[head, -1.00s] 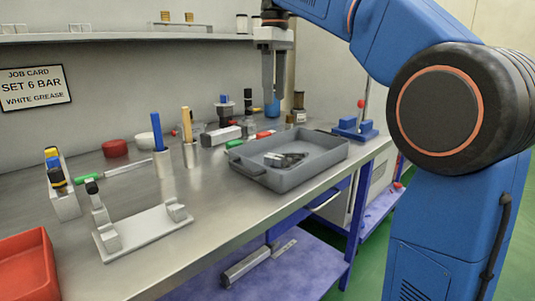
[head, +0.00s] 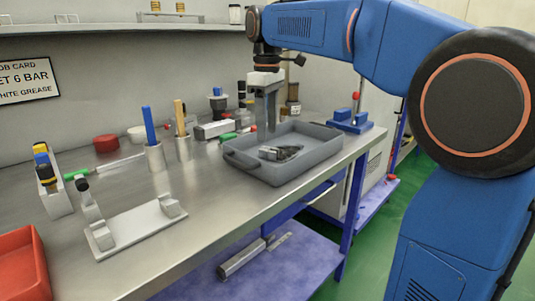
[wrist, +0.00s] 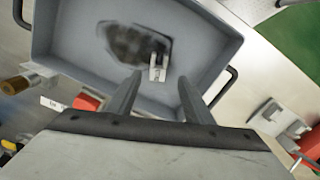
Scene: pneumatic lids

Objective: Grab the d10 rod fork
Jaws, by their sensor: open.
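A small light metal piece with two prongs, which looks like the rod fork (wrist: 158,68), lies in the grey tray (wrist: 222,22). In the head view, the fork (head: 268,152) shows small on the tray floor beside a dark shape; its size marking cannot be read. My gripper (head: 266,128) points down over the back part of the tray. In the wrist view, my gripper (wrist: 160,78) is open and empty, its two fingers apart on either side below the fork. I cannot tell the exact height of the fingertips above it.
A dark patch (wrist: 128,42) lies beside the fork, too blurred to identify. The tray walls stand around it. A blue stand (head: 350,122) is right of the tray, a pale fixture (head: 138,228) front left.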

